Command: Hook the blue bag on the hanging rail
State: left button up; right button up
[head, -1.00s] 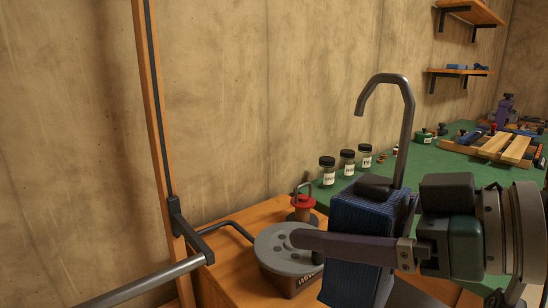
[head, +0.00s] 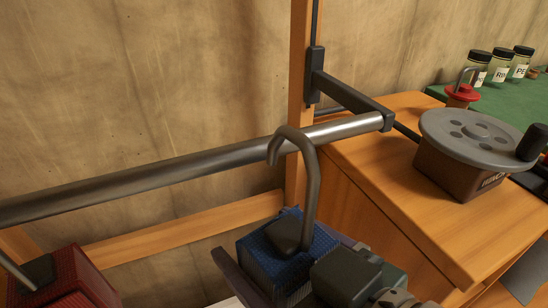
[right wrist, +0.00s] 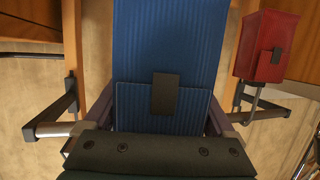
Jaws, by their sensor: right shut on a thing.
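The blue bag (head: 262,262), a ribbed box with a dark top block and a grey hook (head: 316,185), is upright at the lower middle of the head view. My right gripper (head: 282,252) is shut on the bag, with a finger on each side; the bag also fills the middle of the right wrist view (right wrist: 170,40). The grey hanging rail (head: 180,172) runs across the head view. The hook's curved top overlaps the rail near its right end, tip on the near side; whether it touches or bears on the rail, I cannot tell. My left gripper is not in view.
A red bag (head: 72,282) with its own hook is at the lower left, and in the right wrist view (right wrist: 268,45). The rail's black bracket (head: 350,95) joins a wooden post. A wooden bench with a grey round-topped device (head: 465,130) lies right. The rail's middle looks clear.

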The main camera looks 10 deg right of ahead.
jog(key=shift+w+a+b, duration=0.2)
jog(key=shift+w+b, duration=0.35)
jog(key=shift+w, duration=0.2)
jog(key=w+a+f+b, duration=0.1)
jog(key=w+f+b, duration=0.2)
jog(key=w+b, duration=0.2)
jog(key=shift+w+a+f+b, duration=0.35)
jog(key=shift+a+f+b, duration=0.05)
jog(key=shift+b, duration=0.15)
jog(key=o, duration=1.3)
jog(key=shift+c, duration=0.2)
